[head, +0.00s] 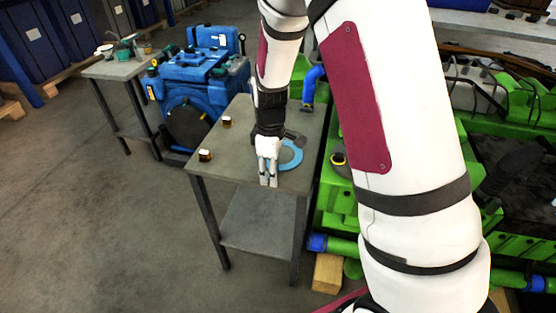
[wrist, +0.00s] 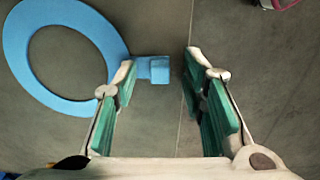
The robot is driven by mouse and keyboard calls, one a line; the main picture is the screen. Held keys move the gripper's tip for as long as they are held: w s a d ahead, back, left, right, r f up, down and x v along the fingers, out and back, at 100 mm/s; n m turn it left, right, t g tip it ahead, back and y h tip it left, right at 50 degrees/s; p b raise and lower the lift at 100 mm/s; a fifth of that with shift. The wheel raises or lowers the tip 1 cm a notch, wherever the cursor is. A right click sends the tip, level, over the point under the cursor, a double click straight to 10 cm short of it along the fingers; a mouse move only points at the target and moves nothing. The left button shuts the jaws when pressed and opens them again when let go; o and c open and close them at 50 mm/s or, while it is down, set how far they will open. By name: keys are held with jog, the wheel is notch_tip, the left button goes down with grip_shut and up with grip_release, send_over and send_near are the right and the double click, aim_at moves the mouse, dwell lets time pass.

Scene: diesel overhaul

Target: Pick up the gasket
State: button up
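The gasket is a flat light-blue ring (head: 298,156) with a small square tab, on the grey table (head: 225,172). In the wrist view the ring (wrist: 15,45) is at the upper left, and its raised-looking tab (wrist: 158,69) points right, between the fingertips. My gripper (wrist: 160,68) is open, with a clear gap on the right of the tab; the left finger overlaps the join of ring and tab in the picture. In the head view my gripper (head: 268,180) points down over the table, in front of part of the ring. I cannot tell its exact height.
Two small brown-and-white items (head: 205,155) (head: 227,121) sit on the table's left side. A blue engine (head: 200,80) stands behind. Green engine machinery (head: 510,240) stands on the right, close to the table. The floor on the left is clear.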

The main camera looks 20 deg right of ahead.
grip_shut()
